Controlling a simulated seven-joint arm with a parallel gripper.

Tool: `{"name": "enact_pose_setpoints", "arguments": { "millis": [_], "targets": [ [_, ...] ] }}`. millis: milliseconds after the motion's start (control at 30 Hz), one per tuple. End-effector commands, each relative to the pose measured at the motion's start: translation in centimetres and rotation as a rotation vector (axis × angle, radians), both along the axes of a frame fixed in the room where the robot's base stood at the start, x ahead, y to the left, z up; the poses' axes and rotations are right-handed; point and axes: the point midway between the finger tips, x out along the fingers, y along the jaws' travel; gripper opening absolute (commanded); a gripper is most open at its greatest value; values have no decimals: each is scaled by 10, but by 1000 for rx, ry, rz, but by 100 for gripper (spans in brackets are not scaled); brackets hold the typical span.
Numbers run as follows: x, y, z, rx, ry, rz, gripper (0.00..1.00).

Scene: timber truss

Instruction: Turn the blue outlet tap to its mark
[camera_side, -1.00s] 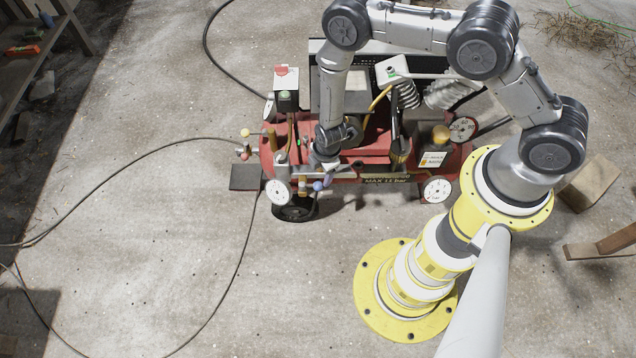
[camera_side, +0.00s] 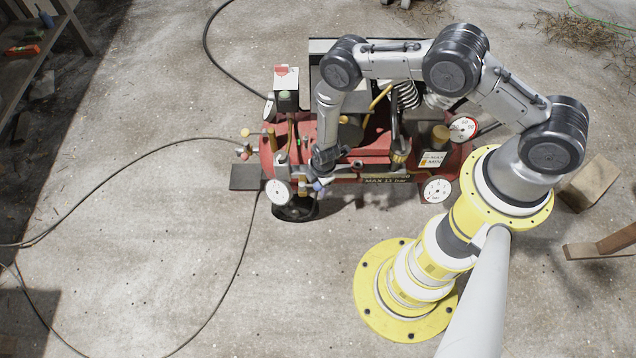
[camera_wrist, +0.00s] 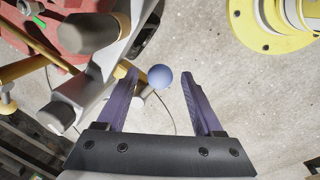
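The blue outlet tap shows as a round blue knob (camera_wrist: 160,77) in the wrist view, between and slightly beyond the tips of my gripper (camera_wrist: 159,80). The two fingers stand apart, with a gap on each side of the knob. I see no contact, though depth is hard to judge. In the side view the blue knob (camera_side: 317,186) is a small spot at the front left of the red compressor (camera_side: 375,150), just below my gripper (camera_side: 308,177). The fingers are too small to read there. I cannot make out the tap's mark.
White dial gauges (camera_side: 278,191) sit close to the left of the tap, with another gauge (camera_side: 437,190) farther right. In the wrist view, grey and brass pipework (camera_wrist: 85,95) lies close to the left finger. A black hose (camera_side: 228,310) runs over open concrete floor.

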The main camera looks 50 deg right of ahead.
Motion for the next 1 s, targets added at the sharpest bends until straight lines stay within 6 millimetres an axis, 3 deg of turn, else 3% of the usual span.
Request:
{"name": "enact_pose_setpoints", "arguments": {
  "millis": [33,367,767,1000],
  "targets": [
    [0,0,0,0,0,0,60],
    [0,0,0,0,0,0,0],
    [-1,2,0,0,0,-37,0],
    [-5,8,0,-1,0,-174,0]
  ]
}}
